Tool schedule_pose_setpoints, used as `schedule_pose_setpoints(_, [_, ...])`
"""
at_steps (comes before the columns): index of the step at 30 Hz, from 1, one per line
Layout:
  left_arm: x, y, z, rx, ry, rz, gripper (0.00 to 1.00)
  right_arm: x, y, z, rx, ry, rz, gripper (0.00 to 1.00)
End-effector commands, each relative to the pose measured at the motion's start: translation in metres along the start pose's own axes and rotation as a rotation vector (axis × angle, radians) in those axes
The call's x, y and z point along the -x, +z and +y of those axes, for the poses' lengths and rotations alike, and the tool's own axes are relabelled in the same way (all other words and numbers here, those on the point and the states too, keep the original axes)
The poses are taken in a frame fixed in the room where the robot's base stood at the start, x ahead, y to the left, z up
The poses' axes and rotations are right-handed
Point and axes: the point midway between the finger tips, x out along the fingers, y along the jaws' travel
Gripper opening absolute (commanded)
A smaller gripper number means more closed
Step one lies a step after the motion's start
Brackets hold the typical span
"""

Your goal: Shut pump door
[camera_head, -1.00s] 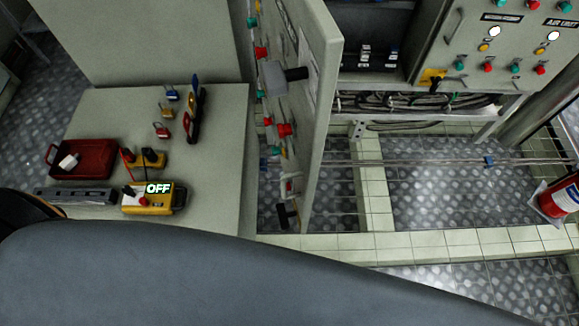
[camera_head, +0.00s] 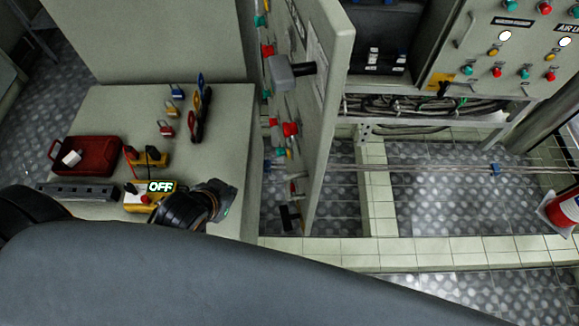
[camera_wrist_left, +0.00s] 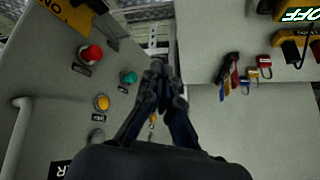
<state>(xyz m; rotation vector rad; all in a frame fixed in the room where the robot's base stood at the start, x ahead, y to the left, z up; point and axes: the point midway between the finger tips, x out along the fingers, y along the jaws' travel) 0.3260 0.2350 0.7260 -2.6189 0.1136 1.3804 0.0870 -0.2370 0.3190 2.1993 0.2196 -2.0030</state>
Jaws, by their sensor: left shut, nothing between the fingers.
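The pump door (camera_head: 327,110) stands open in the head view, swung out from the cabinet and seen nearly edge-on, with buttons and a black-handled switch on its face. My left gripper (camera_head: 222,200) is left of the door's lower part, over the table's right edge, apart from the door. In the left wrist view the left gripper (camera_wrist_left: 160,72) is shut and empty. The panel with red, green and yellow buttons (camera_wrist_left: 65,100) is to its left there, and the table is to its right. My right gripper is not in view.
The open cabinet (camera_head: 385,35) shows cables below. A fire extinguisher (camera_head: 565,208) stands at far right. Tiled floor curbs cross the floor.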

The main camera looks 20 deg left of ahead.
Motion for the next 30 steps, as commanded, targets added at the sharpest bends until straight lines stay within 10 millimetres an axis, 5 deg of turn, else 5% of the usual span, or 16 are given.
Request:
schedule_pose_setpoints(9, [-0.003, -0.048, -0.022, -0.083, 0.032, 0.361, 0.00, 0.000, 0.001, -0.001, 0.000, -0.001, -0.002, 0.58])
schedule_pose_setpoints(16, [0.016, -0.073, -0.017, -0.188, 0.234, 0.673, 0.00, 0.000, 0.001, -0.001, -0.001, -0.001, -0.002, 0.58])
schedule_pose_setpoints(30, [0.098, -0.047, 0.004, -0.334, 0.843, 0.954, 0.00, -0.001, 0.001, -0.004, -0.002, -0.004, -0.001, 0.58])
